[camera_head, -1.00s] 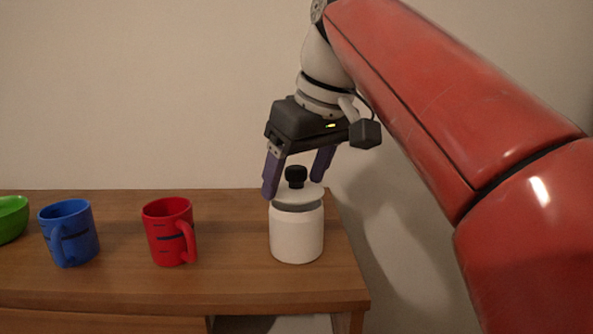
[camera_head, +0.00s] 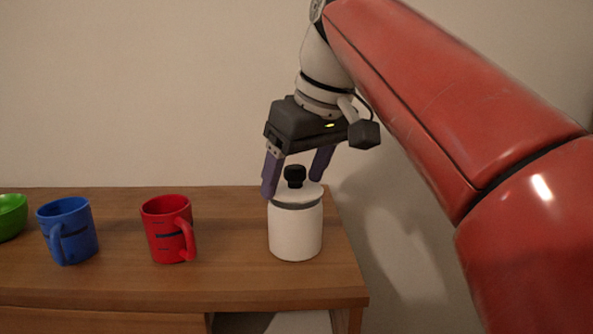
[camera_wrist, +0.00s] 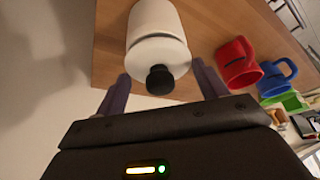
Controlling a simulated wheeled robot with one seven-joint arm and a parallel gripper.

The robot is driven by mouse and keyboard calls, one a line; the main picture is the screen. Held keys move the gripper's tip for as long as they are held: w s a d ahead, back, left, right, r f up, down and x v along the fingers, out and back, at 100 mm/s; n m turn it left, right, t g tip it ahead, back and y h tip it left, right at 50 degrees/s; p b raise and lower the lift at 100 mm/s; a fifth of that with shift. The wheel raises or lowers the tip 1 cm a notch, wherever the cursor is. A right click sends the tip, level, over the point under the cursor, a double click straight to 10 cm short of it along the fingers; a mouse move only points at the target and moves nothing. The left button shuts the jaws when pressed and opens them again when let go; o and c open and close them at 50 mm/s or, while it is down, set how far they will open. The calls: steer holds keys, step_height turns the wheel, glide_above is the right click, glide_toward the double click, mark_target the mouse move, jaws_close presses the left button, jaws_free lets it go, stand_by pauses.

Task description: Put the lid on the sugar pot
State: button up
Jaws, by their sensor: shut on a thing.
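The sugar pot (camera_head: 295,235) is a white round jar standing upright near the right end of the wooden table. Its white lid (camera_head: 312,193) with a black knob (camera_head: 295,176) is over the pot's mouth. A thin grey band shows between lid and body; I cannot tell if the lid is fully seated. My gripper (camera_head: 293,187) points down with its purple fingers on both sides of the lid, shut on it. The wrist view shows the lid (camera_wrist: 178,56) between the fingers, lined up with the pot (camera_wrist: 153,18).
A red mug (camera_head: 168,230) stands left of the pot, with a blue mug (camera_head: 67,232) and a green bowl (camera_head: 10,217) farther left. The table (camera_head: 230,280) ends just right of the pot. Bare table lies between red mug and pot.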

mark_target(312, 195)
steer(key=shift+f, duration=0.4)
stand_by(0.5)
steer(key=o, duration=1.1)
steer(key=shift+c, duration=0.2)
steer(key=p+v, duration=0.2)
steer(key=v, duration=0.6)
steer(key=shift+f, duration=0.1)
